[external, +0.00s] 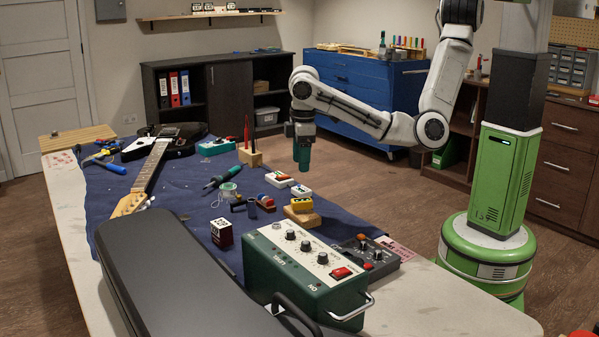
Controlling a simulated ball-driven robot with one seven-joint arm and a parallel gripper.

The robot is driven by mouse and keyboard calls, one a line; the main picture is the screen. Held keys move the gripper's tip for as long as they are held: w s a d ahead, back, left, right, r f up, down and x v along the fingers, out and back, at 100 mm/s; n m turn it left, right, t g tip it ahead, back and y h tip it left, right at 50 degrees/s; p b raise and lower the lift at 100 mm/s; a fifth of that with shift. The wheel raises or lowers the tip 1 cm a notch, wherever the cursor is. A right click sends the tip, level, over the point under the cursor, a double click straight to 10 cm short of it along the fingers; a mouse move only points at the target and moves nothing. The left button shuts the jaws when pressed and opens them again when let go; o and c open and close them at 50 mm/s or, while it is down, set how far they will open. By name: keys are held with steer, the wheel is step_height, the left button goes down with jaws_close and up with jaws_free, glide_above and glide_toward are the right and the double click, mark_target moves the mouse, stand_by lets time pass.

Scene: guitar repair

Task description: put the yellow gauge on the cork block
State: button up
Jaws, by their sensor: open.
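The yellow gauge (301,204) is a small yellow piece with dark marks on its side. It appears to rest on top of the cork block (306,219), a low tan block on the blue mat near its right edge. My gripper (303,172) hangs pointing down near the far right edge of the table, above and behind the block in the picture. It is open, and nothing shows in it. It is apart from the yellow gauge. The gap between its fingers is too small to make out.
Small red, white and blue pieces (279,179) lie just behind the block. A green amplifier box (306,275) and a grey pedal (364,256) stand in front. A wooden tool holder (250,157), a guitar (155,163) and a dark case (170,275) are to the left.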

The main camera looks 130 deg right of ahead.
steer(key=s+d+f+h, duration=0.1)
steer(key=s+d+h, duration=0.1)
steer(key=s+d, duration=0.3)
steer(key=s+a+f+n+y, duration=0.1)
steer(key=s+a+f+n, duration=0.1)
steer(key=s+a+f, duration=0.2)
steer(key=s+a+f+n+y, duration=0.1)
steer(key=s+a+f, duration=0.3)
steer(key=s+a, duration=0.7)
steer(key=shift+s+n+t, duration=0.4)
steer(key=shift+s+n, duration=0.1)
steer(key=shift+s, duration=0.55)
